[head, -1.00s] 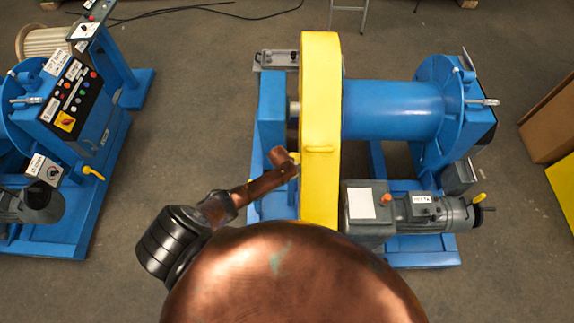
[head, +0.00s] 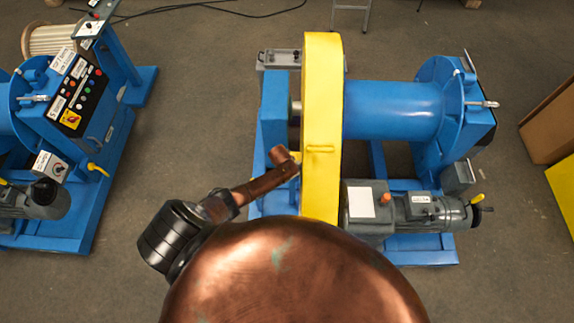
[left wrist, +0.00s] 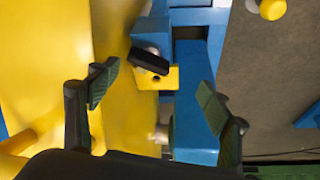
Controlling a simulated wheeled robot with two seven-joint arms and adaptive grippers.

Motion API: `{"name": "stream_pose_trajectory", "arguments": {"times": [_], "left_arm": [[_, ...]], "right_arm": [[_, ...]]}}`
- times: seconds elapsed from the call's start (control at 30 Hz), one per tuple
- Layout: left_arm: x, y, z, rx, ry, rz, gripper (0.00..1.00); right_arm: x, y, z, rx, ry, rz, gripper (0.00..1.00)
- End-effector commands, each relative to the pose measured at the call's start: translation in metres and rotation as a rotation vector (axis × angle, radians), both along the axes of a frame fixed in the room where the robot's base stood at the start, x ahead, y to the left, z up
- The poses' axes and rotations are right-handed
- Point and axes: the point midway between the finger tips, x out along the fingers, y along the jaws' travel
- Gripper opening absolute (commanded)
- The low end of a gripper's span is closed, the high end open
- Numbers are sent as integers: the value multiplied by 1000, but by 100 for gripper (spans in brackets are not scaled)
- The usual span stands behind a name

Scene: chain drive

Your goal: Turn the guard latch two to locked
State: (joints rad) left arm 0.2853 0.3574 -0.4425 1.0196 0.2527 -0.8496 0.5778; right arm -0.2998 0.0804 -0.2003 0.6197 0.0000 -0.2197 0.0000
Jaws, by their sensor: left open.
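The yellow chain guard (head: 321,120) stands upright between the blue frame and the blue drum in the head view, and its yellow face (left wrist: 55,65) fills the left of the left wrist view. A guard latch with a black handle (left wrist: 150,62) sits on a small yellow bracket (left wrist: 172,80) beside the guard; no number on it is readable. My left gripper (left wrist: 158,95) is open, its fingers spread apart on either side below the latch, with nothing held. In the head view my brown left arm reaches the guard's left side and its fingers are hidden. My right gripper is out of view.
The blue drum (head: 395,110) and grey motor (head: 430,213) stand right of the guard. A blue frame part (left wrist: 195,85) lies beside the latch. Another blue machine with a control panel (head: 78,92) stands at the left. Grey floor (head: 195,100) between the machines is clear.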

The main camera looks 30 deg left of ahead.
Motion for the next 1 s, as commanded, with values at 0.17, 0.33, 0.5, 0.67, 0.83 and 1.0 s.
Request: {"name": "stream_pose_trajectory", "arguments": {"times": [0.17,0.33,0.5,0.67,0.83,1.0], "left_arm": [[-3,-1,5,-2,0,-1,72],[-10,-2,24,-1,-2,-1,72],[-20,-5,52,-1,-3,-2,72],[-30,-8,78,-1,-2,-1,72],[-38,-9,100,-1,-1,0,72],[-42,-10,110,0,0,0,72]], "right_arm": [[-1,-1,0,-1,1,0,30],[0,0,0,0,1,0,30],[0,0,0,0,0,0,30],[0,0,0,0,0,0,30],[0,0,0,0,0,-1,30],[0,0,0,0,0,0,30]]}}
